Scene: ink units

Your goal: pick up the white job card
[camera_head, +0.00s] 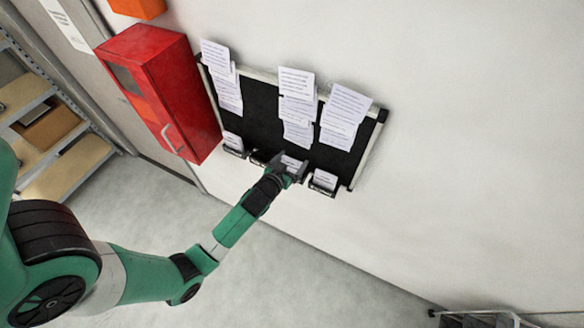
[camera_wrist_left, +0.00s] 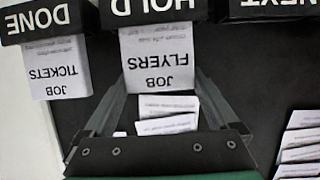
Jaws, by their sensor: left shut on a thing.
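A white job card reading "JOB FLYERS" (camera_wrist_left: 158,62) is at the black holder marked "HOLD" (camera_wrist_left: 150,10); its lettering is upside down in the left wrist view. In the head view this card (camera_head: 292,162) shows at the board's lower edge, just beyond my left gripper (camera_head: 288,173). My left gripper (camera_wrist_left: 158,88) is shut on the card, with one finger along each side of it. The card's lower edge is hidden behind the holder. My right gripper is not in view.
A white card reading "JOB TICKETS" (camera_wrist_left: 57,68) sits beside it at the "DONE" holder (camera_wrist_left: 40,20). A "NEXT" holder (camera_wrist_left: 270,8) is on the other side. Several paper sheets (camera_head: 297,82) hang on the black board (camera_head: 262,105). A red cabinet (camera_head: 175,75) projects from the wall at left.

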